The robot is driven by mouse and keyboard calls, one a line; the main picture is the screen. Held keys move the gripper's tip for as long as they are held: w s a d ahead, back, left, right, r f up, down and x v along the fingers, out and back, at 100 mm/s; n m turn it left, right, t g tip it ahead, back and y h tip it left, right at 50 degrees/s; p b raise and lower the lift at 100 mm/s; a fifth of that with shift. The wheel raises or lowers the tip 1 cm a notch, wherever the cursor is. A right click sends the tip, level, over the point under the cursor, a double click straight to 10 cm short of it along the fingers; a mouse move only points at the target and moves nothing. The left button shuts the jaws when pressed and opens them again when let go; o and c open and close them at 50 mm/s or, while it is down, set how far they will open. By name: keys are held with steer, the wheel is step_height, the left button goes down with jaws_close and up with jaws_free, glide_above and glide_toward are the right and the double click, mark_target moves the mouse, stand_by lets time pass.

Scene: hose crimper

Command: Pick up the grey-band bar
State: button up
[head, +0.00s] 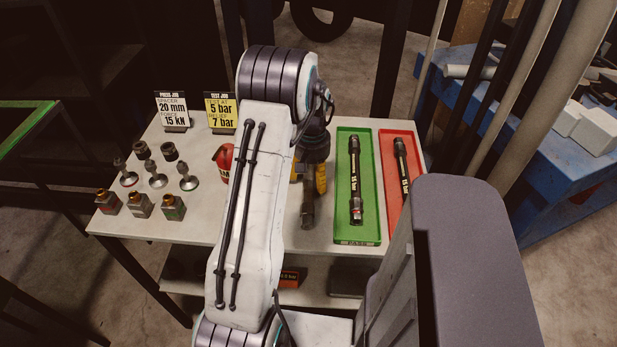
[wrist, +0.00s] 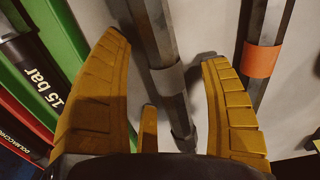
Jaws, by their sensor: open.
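The grey-band bar (wrist: 156,42) is a dark faceted bar with a grey band (wrist: 168,79). In the wrist view it runs between the two yellow fingers of my gripper (wrist: 166,50), which are open with gaps on both sides of it. In the head view my gripper (head: 309,178) is over the table, with a dark bar end (head: 307,212) showing below it. A second bar with an orange band (wrist: 262,60) lies to the right, outside the right finger. In the head view my arm hides much of this area.
A green tray (head: 342,225) with a black hose (head: 355,180) and a red tray (head: 387,205) with another hose (head: 401,160) lie right of my gripper. Several fittings (head: 141,205), a red object (head: 224,160) and two sign cards (head: 221,111) stand on the table (head: 200,225).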

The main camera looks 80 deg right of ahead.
steer(key=shift+f, duration=0.4)
steer(key=c, duration=1.4)
